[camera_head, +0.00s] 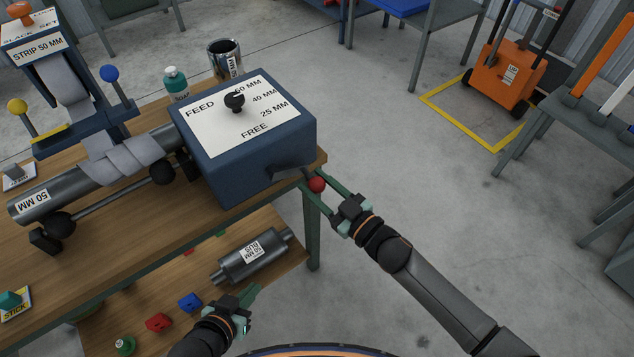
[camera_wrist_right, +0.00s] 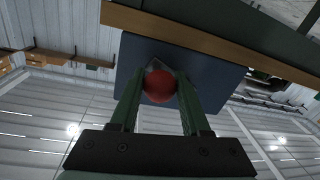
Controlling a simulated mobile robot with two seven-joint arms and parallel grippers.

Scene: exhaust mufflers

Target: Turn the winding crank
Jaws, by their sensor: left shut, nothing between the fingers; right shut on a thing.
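The winding crank shows as a red ball knob (camera_head: 317,185) at the right side of the blue winder box (camera_head: 262,160). My right gripper (camera_head: 318,190) is shut on this knob. In the right wrist view the red knob (camera_wrist_right: 159,86) sits between the two green fingers, with the dark blue box (camera_wrist_right: 215,85) behind it. The crank's arm is mostly hidden. A grey strip wraps around the pipe (camera_head: 40,204) labelled 50 MM, left of the box. My left gripper (camera_head: 248,298) is shut and empty, low in front of the table.
The box's top has a black feed knob (camera_head: 234,101) on a printed dial. A muffler (camera_head: 250,255) and coloured blocks lie on the lower shelf. A green bottle (camera_head: 176,85) and a metal can (camera_head: 226,60) stand behind the box.

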